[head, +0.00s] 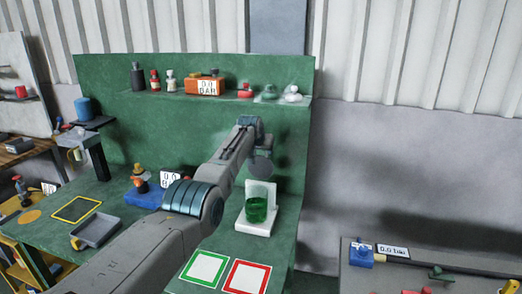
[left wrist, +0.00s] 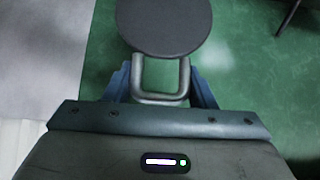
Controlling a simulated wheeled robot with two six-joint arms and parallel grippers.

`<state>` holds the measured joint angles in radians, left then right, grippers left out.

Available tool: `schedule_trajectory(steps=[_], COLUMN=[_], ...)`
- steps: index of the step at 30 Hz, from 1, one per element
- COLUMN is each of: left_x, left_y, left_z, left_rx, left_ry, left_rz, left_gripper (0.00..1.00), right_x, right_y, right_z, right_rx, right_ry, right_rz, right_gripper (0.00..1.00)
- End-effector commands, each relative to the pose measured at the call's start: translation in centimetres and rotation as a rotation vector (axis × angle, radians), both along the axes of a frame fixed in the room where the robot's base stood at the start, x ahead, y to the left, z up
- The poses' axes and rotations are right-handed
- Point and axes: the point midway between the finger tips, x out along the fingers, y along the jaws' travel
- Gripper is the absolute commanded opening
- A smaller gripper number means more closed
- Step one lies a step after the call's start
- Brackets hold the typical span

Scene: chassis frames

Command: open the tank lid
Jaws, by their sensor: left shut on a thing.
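The tank (head: 256,211) is a green, see-through cylinder on a white stand (head: 253,229) with an upright white back plate. Its lid (head: 261,167) is a dark grey disc held up above the tank, tilted on edge and apart from it. My left gripper (head: 261,150) is shut on the lid's handle. In the left wrist view the grey loop handle (left wrist: 160,97) sits between the blue fingers, and the lid (left wrist: 165,25) stands out beyond them. My right gripper is not in view.
A shelf behind holds bottles, an orange gauge box (head: 205,86) and red, green and white knobs. Green-framed (head: 205,268) and red-framed (head: 247,277) white squares lie bare in front of the tank. A grey tray (head: 96,230) and blue-based device (head: 146,196) stand left.

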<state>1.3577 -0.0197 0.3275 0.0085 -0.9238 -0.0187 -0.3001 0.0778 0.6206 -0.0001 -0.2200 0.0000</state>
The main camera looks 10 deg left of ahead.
Motion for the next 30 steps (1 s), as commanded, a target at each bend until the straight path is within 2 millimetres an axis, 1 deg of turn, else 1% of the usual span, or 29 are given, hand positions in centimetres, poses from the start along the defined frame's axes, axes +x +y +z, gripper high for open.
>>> schedule_trajectory(steps=[1,7,8,9,11,23,30], left_x=[-0.1,-0.1,-0.1,-0.1,-0.1,-0.2,-1.0], left_y=[-0.1,-0.1,-0.1,-0.1,-0.1,0.0,0.0], left_z=[-0.5,-0.6,-0.6,-0.6,-0.6,-0.1,0.8], left_rx=[0.000,0.000,0.000,0.000,0.000,-0.001,-0.001], left_ry=[0.007,0.009,0.009,0.009,0.009,0.004,0.002], left_rz=[-0.001,-0.001,-0.001,-0.001,-0.001,-0.001,-0.001], left_gripper=[0.10,0.10,0.52,0.60,0.72,0.72,0.72], right_x=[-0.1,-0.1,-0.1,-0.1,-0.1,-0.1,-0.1], right_y=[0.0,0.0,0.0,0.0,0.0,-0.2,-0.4], right_z=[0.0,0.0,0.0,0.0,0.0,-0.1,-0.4], right_rx=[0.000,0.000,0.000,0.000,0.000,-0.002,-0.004], right_ry=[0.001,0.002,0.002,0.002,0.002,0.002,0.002], right_rz=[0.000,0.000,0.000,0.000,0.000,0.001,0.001], right_gripper=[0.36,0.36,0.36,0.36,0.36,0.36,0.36])
